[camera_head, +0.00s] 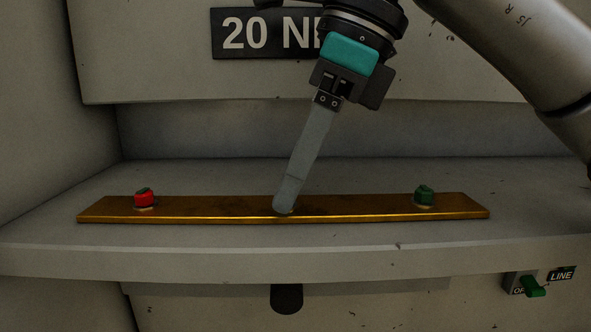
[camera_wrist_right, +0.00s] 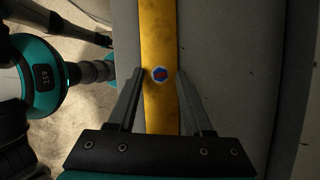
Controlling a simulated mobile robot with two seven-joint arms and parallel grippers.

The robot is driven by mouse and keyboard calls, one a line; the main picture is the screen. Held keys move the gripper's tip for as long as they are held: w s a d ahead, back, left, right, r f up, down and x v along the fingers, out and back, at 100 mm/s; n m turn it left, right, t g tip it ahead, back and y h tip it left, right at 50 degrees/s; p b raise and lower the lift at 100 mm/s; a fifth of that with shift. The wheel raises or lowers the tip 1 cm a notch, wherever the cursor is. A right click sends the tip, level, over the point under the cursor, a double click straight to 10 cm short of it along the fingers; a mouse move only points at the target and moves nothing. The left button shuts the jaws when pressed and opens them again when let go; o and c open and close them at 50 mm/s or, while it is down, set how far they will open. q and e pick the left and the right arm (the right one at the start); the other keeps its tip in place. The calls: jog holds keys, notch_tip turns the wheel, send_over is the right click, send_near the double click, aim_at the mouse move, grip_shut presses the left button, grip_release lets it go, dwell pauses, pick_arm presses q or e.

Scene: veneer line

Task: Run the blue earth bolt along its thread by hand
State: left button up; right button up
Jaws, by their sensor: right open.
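My left gripper is not in view.
A red bolt (camera_head: 144,197) stands near the bar's left end and a green one (camera_head: 424,195) near its right end. The bar lies on a grey ledge (camera_head: 200,240) below a panel with a black sign (camera_head: 265,33).

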jog(key=shift+c, duration=0.2)
grip_shut()
dwell(0.4)
jog(key=shift+s+m+t+b, duration=0.1)
jog(key=shift+m+t+b, duration=0.2)
jog(key=shift+m, duration=0.6)
jog(key=shift+o, duration=0.2)
grip_release()
jog(key=shift+r, duration=0.1)
